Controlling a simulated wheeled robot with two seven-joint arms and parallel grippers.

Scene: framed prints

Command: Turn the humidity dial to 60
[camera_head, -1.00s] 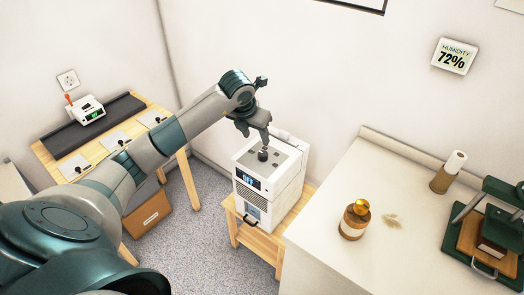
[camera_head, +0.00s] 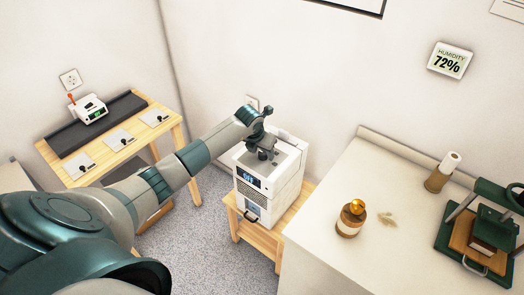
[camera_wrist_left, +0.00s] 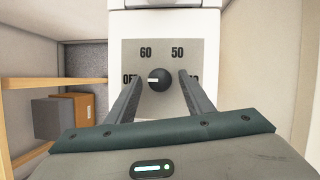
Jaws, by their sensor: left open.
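The white humidity machine (camera_head: 269,193) stands on a low wooden stand, its front display (camera_head: 249,178) lit and seeming to read OFF. In the left wrist view its black humidity dial (camera_wrist_left: 159,80) sits on a grey plate. The dial's white mark points left to OFF; 60 is up-left, 50 up-right, and a label at right is partly hidden by a finger. My left gripper (camera_head: 262,153) is over the machine's top. In the wrist view its open fingers (camera_wrist_left: 160,75) stand on either side of the dial, with gaps visible. My right gripper is out of view.
A wall display (camera_head: 450,61) reads humidity 72%. A white counter (camera_head: 340,195) at right holds a brown bottle (camera_head: 351,219), a paper roll (camera_head: 443,172) and a green press (camera_head: 487,235). A wooden table (camera_head: 110,158) is at left.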

